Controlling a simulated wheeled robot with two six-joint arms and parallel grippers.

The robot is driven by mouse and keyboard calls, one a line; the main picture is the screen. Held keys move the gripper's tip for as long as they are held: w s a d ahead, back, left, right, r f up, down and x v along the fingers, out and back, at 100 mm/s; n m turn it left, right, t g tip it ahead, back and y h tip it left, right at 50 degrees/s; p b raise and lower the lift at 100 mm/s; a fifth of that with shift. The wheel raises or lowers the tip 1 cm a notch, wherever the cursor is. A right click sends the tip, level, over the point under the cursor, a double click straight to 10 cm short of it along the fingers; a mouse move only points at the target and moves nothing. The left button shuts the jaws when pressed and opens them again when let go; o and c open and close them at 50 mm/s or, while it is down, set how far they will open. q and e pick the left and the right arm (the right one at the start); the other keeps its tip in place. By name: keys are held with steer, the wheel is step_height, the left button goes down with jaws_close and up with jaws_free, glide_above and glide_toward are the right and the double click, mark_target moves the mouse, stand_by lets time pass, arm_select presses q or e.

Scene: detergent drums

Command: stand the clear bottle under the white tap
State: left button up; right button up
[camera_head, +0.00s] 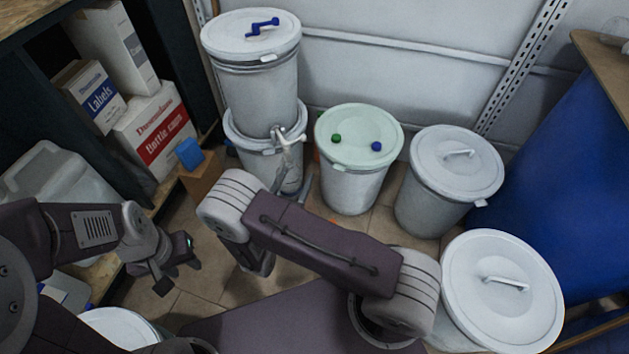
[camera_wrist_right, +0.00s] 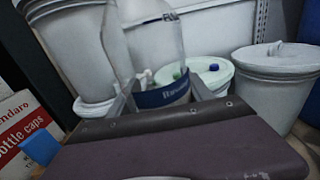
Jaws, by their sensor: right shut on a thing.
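The white tap (camera_head: 287,136) sticks out from the front of the stacked white drums in the head view. The clear bottle (camera_wrist_right: 152,45) stands in the middle of the right wrist view, with a blue label (camera_wrist_right: 165,95) round its lower part. My right gripper (camera_wrist_right: 160,98) is shut on it, with a finger at each side. In the head view my right arm hides most of this gripper, and I cannot make out the bottle clearly there. A small white shape shows through the bottle in the wrist view. My left gripper (camera_head: 168,268) is open and empty, low at the left.
The upper drum (camera_head: 254,85) has a blue crank on its lid. A green-lidded drum (camera_head: 357,178) with two caps stands right of it, then more grey-lidded drums (camera_head: 455,165). A blue block (camera_head: 189,153) sits on a cardboard box at left. Some tiled floor is clear.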

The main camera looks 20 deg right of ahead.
steer(key=w+f+n+y+b, duration=0.1)
steer(key=w+f+b, duration=0.1)
steer(key=f+b, duration=0.5)
steer(key=w+a+f+n+t+y+b, duration=0.1)
steer(key=w+f+b, duration=0.2)
steer(key=f+b, duration=0.5)
steer(key=w+a+f+n+t+y+b, duration=0.1)
steer(key=f+b, duration=0.6)
steer(key=f, duration=1.4)
steer(key=shift+w+y+b, duration=0.3)
steer(key=shift+w+y, duration=0.2)
steer(key=shift+w, duration=0.6)
steer(key=shift+r, duration=0.1)
steer(key=shift+w+d, duration=0.15)
